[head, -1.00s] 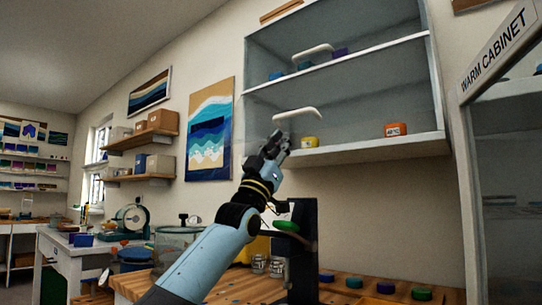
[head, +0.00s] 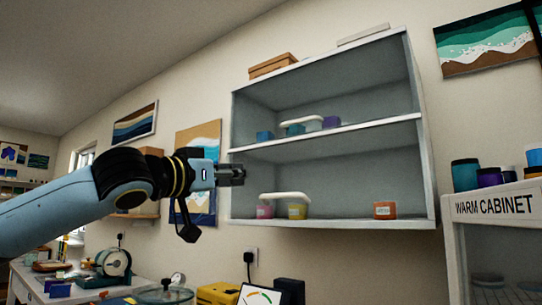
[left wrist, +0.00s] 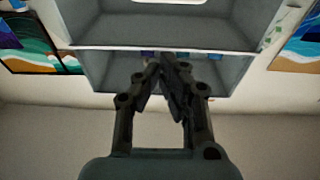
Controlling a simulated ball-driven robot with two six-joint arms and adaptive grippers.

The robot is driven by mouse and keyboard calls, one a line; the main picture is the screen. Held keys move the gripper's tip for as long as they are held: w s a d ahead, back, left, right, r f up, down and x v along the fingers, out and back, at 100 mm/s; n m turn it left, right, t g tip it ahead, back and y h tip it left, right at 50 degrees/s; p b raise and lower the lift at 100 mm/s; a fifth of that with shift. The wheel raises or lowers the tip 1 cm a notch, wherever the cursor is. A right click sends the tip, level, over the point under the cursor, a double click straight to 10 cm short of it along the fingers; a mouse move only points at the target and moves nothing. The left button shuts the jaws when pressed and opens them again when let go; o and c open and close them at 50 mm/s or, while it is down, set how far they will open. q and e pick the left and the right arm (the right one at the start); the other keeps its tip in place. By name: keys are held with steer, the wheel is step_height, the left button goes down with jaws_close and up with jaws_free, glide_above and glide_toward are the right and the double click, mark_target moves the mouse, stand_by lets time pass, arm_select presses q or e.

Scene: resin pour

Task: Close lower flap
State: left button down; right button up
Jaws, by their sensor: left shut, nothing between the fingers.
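The wall cabinet (head: 236,225) has two grey open-looking compartments, one above the other. A pale bar, seemingly a flap handle (head: 286,197), shows across the lower compartment, and a similar bar (head: 308,120) shows across the upper one. I cannot make out the lower flap's panel or tell how far it is open. My left gripper (head: 241,175) is shut and empty, by the cabinet's left edge at the height of the lower compartment. In the left wrist view its fingers (left wrist: 166,62) are together in front of the cabinet (left wrist: 100,75). My right gripper is not in view.
Pink (head: 264,211), yellow (head: 297,211) and orange (head: 385,210) containers stand in the lower compartment. The warm cabinet (head: 495,206) is at right, with jars on top. A yellow case (head: 217,294) and a screen (head: 262,296) are below.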

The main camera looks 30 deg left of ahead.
arm_select(q)
steer(key=w+f+p, duration=0.1)
steer(key=w+p, duration=0.5)
steer(key=w, duration=0.6)
steer(key=shift+w+d+n+y, duration=0.25)
steer(key=shift+w+n+y, duration=0.05)
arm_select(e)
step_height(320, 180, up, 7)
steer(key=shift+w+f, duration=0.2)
